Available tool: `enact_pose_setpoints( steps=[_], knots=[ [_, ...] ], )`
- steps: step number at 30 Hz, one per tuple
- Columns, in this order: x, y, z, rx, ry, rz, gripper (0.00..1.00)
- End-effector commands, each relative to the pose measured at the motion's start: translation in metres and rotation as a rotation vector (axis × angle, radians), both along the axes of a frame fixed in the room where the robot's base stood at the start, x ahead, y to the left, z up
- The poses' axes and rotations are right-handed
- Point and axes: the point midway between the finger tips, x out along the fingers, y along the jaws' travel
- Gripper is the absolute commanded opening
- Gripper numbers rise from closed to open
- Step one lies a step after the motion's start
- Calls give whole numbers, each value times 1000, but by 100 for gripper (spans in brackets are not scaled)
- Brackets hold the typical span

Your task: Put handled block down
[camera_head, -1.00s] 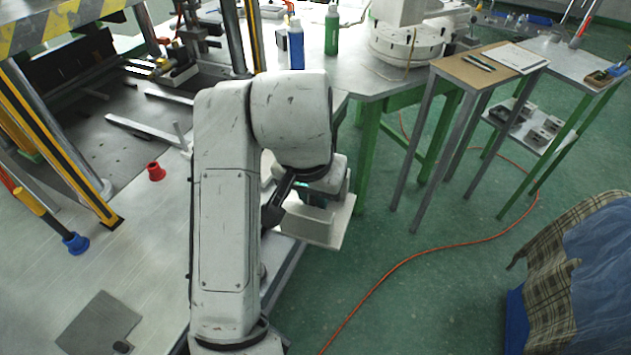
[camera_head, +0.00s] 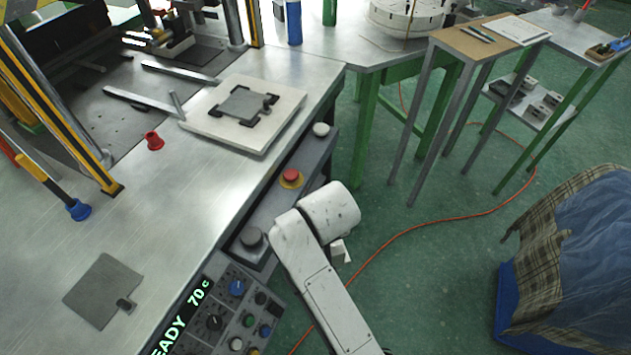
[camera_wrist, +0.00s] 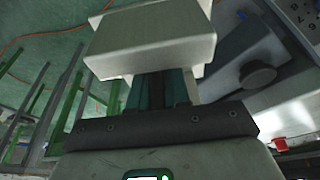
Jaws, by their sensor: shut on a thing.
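The handled block (camera_wrist: 150,45) is a pale, off-white block, filling the upper middle of the wrist view. My gripper (camera_wrist: 170,88) is shut on it, with the dark teal fingers just below the block's wide part. In the head view only a small pale piece of the block (camera_head: 341,251) shows beside my arm, out past the table's front edge and over the floor. My gripper is hidden there behind my arm. The handle itself cannot be made out between the fingers.
A white square plate (camera_head: 200,112) with a grey insert lies on the metal table (camera_head: 185,215). A grey plate (camera_head: 103,290) lies nearer, with clear tabletop between. A control panel (camera_head: 225,320) and red button (camera_head: 291,175) line the front edge.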

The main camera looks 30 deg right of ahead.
Motion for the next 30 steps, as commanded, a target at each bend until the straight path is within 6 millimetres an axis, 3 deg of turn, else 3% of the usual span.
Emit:
enact_pose_setpoints(
  steps=[6, 18, 30],
  knots=[
    [-4, -6, -29, -1, 0, 103, 0],
    [-15, -15, -67, 16, 27, 197, 0],
    [-13, -12, -66, 22, 22, 196, 0]
  ],
)
